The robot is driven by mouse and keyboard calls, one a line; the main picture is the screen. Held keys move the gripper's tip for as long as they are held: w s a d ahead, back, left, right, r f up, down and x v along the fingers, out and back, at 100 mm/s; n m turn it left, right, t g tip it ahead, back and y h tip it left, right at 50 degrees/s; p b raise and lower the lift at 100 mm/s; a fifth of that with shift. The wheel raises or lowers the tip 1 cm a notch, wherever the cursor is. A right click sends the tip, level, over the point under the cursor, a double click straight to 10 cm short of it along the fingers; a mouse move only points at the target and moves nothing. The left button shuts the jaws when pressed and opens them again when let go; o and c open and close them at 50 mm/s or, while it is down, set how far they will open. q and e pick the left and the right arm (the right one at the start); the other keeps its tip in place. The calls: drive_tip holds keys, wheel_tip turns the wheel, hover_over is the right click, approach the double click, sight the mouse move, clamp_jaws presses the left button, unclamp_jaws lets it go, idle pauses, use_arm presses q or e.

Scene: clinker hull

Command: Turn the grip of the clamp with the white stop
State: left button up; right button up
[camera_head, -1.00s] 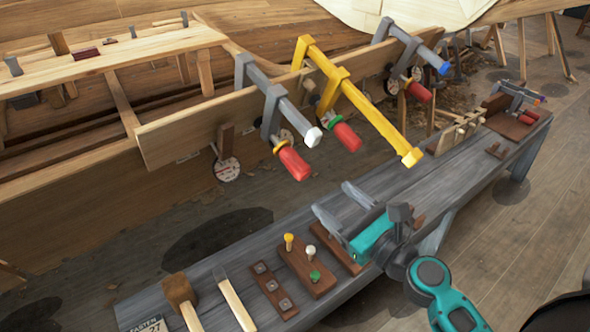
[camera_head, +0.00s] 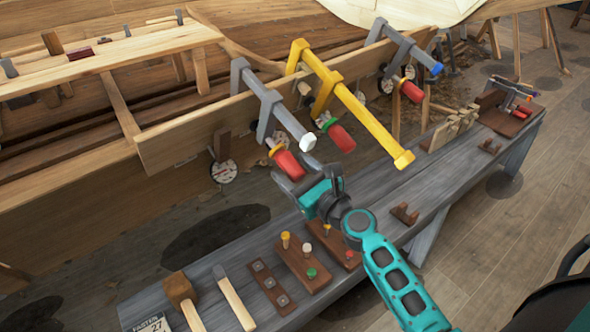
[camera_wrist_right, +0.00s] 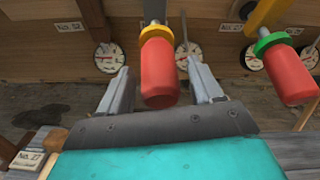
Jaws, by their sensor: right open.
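The clamp with the white stop (camera_head: 308,143) is grey and hangs over the plank edge, left of the yellow clamp. Its red grip (camera_head: 287,164) has a yellow collar and hangs down below the bar. My right gripper (camera_head: 308,184) is open just below this grip, which it partly hides in the head view. In the right wrist view the red grip (camera_wrist_right: 158,75) hangs between the two spread fingers, with a gap on each side and its lower end near the palm. My left gripper is not in view.
The yellow clamp (camera_head: 355,105) with a green-collared red grip (camera_wrist_right: 289,73) hangs close on the right. A grey clamp with a blue stop (camera_head: 437,68) is further right. The grey bench (camera_head: 380,192) below carries a mallet (camera_head: 181,292) and peg blocks.

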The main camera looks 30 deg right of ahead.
drive_tip(key=c, duration=1)
